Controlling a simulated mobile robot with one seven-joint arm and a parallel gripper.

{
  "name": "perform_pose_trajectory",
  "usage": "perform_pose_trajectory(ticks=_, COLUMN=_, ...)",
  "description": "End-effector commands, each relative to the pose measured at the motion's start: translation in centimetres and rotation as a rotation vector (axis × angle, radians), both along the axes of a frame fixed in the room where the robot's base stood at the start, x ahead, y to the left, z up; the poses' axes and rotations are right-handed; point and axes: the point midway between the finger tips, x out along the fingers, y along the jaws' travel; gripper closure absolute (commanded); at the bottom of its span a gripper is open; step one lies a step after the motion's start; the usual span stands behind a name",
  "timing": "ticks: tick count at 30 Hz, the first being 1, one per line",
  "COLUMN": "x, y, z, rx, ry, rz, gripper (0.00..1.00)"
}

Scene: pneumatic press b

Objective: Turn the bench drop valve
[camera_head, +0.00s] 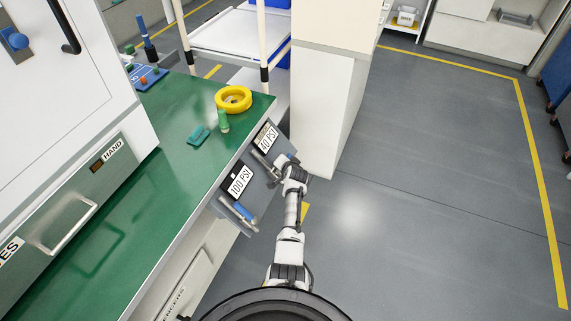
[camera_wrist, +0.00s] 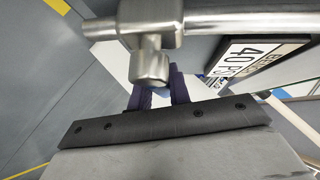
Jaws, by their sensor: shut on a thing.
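A grey panel under the bench edge carries a 40 PSI sign (camera_head: 265,137) and a 100 PSI sign (camera_head: 239,181). The 40 PSI sign also shows in the wrist view (camera_wrist: 247,58). A metal pipe with a round-ended valve body (camera_wrist: 150,66) runs beside that sign, close in front of my fingers. My gripper (camera_head: 291,164) is at the 40 PSI valve. In the wrist view its dark fingers (camera_wrist: 159,94) are shut on the valve's handle, which is mostly hidden. The 100 PSI valve has a blue handle (camera_head: 243,211), apart from my gripper.
The green bench top (camera_head: 190,185) holds a yellow ring (camera_head: 233,99), a green bottle (camera_head: 222,121) and a teal block (camera_head: 199,135). A white column (camera_head: 330,110) stands just beyond my gripper. The grey floor to the right is clear.

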Motion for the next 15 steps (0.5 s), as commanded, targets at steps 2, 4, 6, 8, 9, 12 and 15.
perform_pose_trajectory(ticks=2, x=-0.1, y=0.09, z=-0.17, rx=0.0, ry=0.003, rz=0.002, gripper=1.0)
perform_pose_trajectory(ticks=4, x=-0.1, y=0.09, z=-0.17, rx=-0.001, ry=0.003, rz=0.003, gripper=0.76)
perform_pose_trajectory(ticks=6, x=-0.09, y=0.08, z=-0.14, rx=-0.001, ry=0.003, rz=0.002, gripper=0.67)
perform_pose_trajectory(ticks=8, x=-0.06, y=0.07, z=-0.11, rx=-0.001, ry=0.002, rz=0.002, gripper=0.59)
perform_pose_trajectory(ticks=9, x=-0.05, y=0.06, z=-0.09, rx=-0.001, ry=0.001, rz=0.002, gripper=0.59)
perform_pose_trajectory(ticks=12, x=-0.03, y=0.05, z=-0.05, rx=-0.001, ry=0.001, rz=0.002, gripper=0.59)
perform_pose_trajectory(ticks=15, x=-0.03, y=0.04, z=-0.04, rx=0.0, ry=0.001, rz=0.001, gripper=0.59)
